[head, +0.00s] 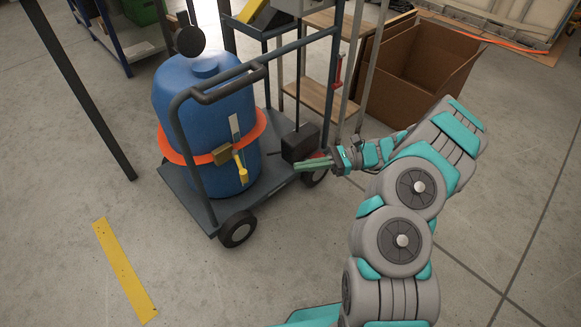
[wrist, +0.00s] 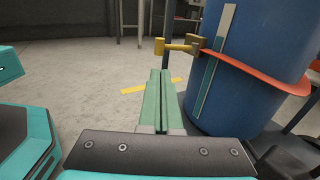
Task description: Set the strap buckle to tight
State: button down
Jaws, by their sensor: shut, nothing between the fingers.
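A blue barrel (head: 185,95) stands on a cart, with an orange strap (head: 184,157) around it. A brass buckle block (head: 222,155) sits on the strap, and a yellow lever (head: 242,170) sticks out from it. In the wrist view, the buckle (wrist: 193,43) is on the barrel's left side, and the lever (wrist: 170,47) points left, away from the barrel. A part-white, part-teal strip (wrist: 211,68) runs upright beside the buckle. My gripper (head: 297,165) is shut and empty, right of the lever and apart from it. Its green fingers (wrist: 160,73) appear below the lever.
The cart (head: 200,203) has a grey tube handle (head: 215,97) in front of the barrel. A dark block (head: 300,143) is close to my fingers. An open cardboard box (head: 410,85) stands behind. Floor in front is clear, with a yellow stripe (head: 122,268).

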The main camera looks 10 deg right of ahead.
send_near(240, 165)
jog(key=s+a, duration=0.3)
jog(key=a, duration=0.2)
jog(key=shift+s+f+b, duration=0.3)
jog(key=shift+s+f, duration=0.05)
jog(key=shift+s, duration=0.1)
